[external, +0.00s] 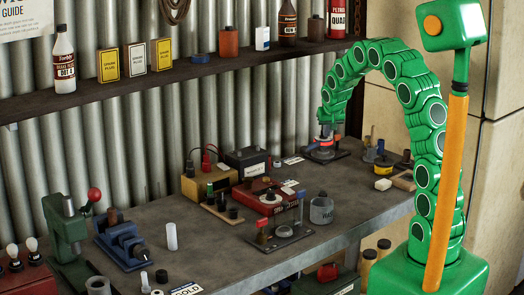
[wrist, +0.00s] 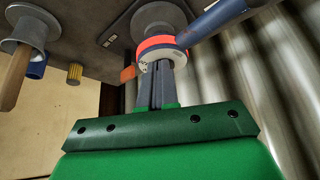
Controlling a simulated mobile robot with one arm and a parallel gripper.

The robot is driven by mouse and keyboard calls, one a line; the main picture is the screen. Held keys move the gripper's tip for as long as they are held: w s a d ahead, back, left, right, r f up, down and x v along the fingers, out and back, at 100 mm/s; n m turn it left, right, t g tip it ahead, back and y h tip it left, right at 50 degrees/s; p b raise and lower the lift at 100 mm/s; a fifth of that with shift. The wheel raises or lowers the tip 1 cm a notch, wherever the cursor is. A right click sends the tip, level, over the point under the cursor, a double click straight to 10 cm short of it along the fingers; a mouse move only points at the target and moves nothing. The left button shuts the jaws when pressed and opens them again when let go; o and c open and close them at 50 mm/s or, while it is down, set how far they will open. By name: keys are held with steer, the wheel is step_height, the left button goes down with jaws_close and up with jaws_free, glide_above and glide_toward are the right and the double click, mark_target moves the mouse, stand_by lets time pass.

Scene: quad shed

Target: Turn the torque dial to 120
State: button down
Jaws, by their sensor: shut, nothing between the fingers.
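The torque dial (wrist: 150,57) shows in the wrist view as a pale, marked rim with a bright red-orange band, on a grey round base. Its numbers are too small to read, so I cannot tell its setting. In the external view the dial's red band (external: 325,143) shows at the back of the bench, under my arm's end. My gripper (wrist: 163,68) is shut with nothing between its fingers. The fingertips are at the dial's edge in the wrist view; I cannot tell whether they touch it. In the external view the gripper (external: 326,130) is right over the dial.
A blue-grey bar (wrist: 215,20) extends from beside the dial in the wrist view. A black battery (external: 247,161) and a red box (external: 268,194) stand left of the dial. The corrugated wall is close behind.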

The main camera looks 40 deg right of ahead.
steer(key=shift+w+a, duration=0.45)
steer(key=shift+a, duration=0.05)
stand_by(0.5)
steer(key=shift+s, duration=0.1)
steer(key=shift+s+a, duration=0.2)
steer(key=shift+a, duration=0.1)
steer(key=shift+r, duration=3)
steer(key=shift+s+d+f, duration=0.1)
steer(key=shift+d+f, duration=0.25)
steer(key=shift+f, duration=0.65)
steer(key=shift+s+d+f, duration=0.1)
steer(key=shift+d+f, duration=0.25)
steer(key=shift+f, duration=0.7)
steer(key=shift+s+d+f, duration=0.1)
steer(key=shift+d+f, duration=0.25)
steer(key=shift+f, duration=0.65)
steer(key=shift+w, duration=0.1)
